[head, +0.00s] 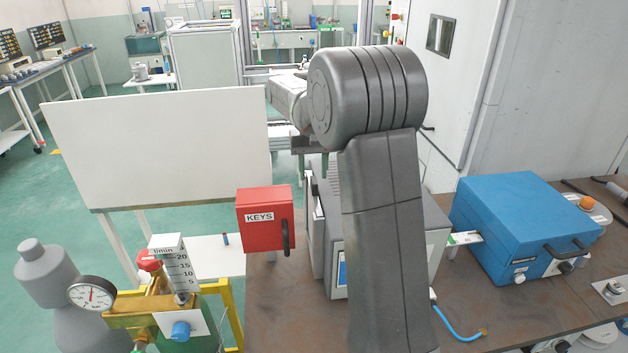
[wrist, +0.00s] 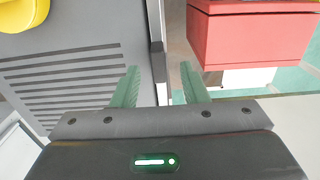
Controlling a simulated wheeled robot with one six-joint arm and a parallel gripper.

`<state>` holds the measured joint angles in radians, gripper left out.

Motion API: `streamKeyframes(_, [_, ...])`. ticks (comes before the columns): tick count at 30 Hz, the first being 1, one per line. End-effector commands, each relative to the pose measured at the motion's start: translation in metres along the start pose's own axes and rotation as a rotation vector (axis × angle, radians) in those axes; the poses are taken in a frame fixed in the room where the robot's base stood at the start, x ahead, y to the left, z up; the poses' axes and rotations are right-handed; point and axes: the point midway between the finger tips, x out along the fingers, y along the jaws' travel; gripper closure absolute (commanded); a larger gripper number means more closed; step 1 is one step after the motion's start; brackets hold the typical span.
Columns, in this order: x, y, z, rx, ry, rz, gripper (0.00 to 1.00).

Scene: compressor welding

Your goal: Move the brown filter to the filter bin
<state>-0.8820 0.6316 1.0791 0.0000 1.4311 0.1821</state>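I cannot make out a brown filter or a filter bin in either view. My gripper (wrist: 158,86) shows in the wrist view with its two green fingers apart and nothing held between them.
The red KEYS box (head: 265,219) stands at the bench's left end. A blue case (head: 525,225) is on the right. A gas bottle with gauge (head: 92,294) is at lower left. A white board (head: 158,145) stands behind. A yellow object (wrist: 22,12) shows at the wrist view's corner.

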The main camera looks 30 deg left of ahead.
Motion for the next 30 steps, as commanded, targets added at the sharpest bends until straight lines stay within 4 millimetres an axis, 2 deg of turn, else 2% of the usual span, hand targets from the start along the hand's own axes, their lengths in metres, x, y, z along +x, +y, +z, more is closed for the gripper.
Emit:
streamKeyframes(3, [0.019, 0.000, 0.001, -0.001, -0.003, 0.000, 0.60])
streamKeyframes(9, [0.039, 0.000, 0.001, 0.000, -0.002, 0.000, 0.60])
streamKeyframes(20, [0.044, 0.000, 0.000, 0.000, 0.001, 0.000, 0.60])
streamKeyframes(26, [0.044, 0.000, 0.000, 0.000, 0.001, 0.000, 0.97])
streamKeyframes(28, [0.044, 0.000, 0.000, 0.000, 0.000, 0.000, 1.00])
streamKeyframes(29, [0.044, 0.000, 0.000, 0.000, 0.001, 0.000, 0.88])
streamKeyframes(30, [0.044, 0.000, 0.000, 0.000, 0.001, 0.000, 0.96])
